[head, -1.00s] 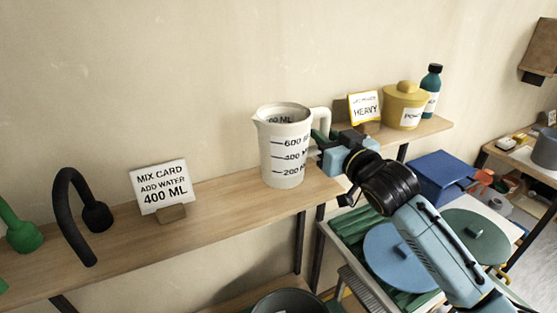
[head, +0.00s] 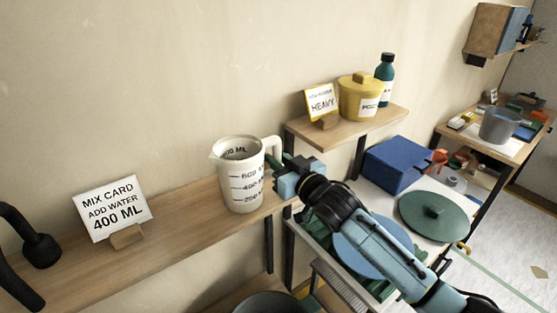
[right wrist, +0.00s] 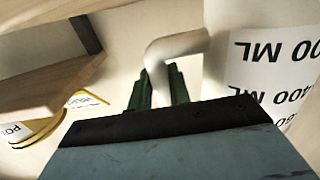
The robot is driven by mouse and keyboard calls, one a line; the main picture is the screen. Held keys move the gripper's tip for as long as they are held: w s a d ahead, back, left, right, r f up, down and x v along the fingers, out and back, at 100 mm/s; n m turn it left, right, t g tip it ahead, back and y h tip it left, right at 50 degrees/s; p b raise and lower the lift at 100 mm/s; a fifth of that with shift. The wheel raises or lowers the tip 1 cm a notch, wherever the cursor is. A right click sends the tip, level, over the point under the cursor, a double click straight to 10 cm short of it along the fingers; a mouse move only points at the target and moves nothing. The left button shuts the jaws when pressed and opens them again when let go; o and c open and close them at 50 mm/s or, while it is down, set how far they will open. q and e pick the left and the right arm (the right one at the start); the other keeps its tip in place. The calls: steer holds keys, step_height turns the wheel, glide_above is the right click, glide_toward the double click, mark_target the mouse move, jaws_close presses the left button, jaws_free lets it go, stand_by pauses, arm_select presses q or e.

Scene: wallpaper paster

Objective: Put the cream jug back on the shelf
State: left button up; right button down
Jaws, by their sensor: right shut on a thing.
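The cream jug (head: 240,178) has black measuring marks and stands upright at the right end of the long wooden shelf (head: 180,218). I cannot tell whether its base touches the board or hovers just above it. My right gripper (head: 279,172) comes from the right and is shut on the jug's handle. In the right wrist view its green fingers (right wrist: 160,88) are around the pale handle (right wrist: 175,47), with the jug's printed wall (right wrist: 275,75) to the right. My left gripper is not in view.
A card reading 400 ML (head: 113,208) stands left of the jug. A higher shelf (head: 345,130) at right holds a HEAVY card (head: 321,102), a yellow pot (head: 358,97) and a teal bottle (head: 386,78). A blue box (head: 398,163) and green lid (head: 432,215) lie below. Shelf between card and jug is clear.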

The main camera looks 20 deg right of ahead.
steer(key=c, duration=1.3)
jaws_free()
steer(key=shift+f, duration=0.1)
steer(key=v, duration=1.2)
steer(key=shift+b, duration=0.4)
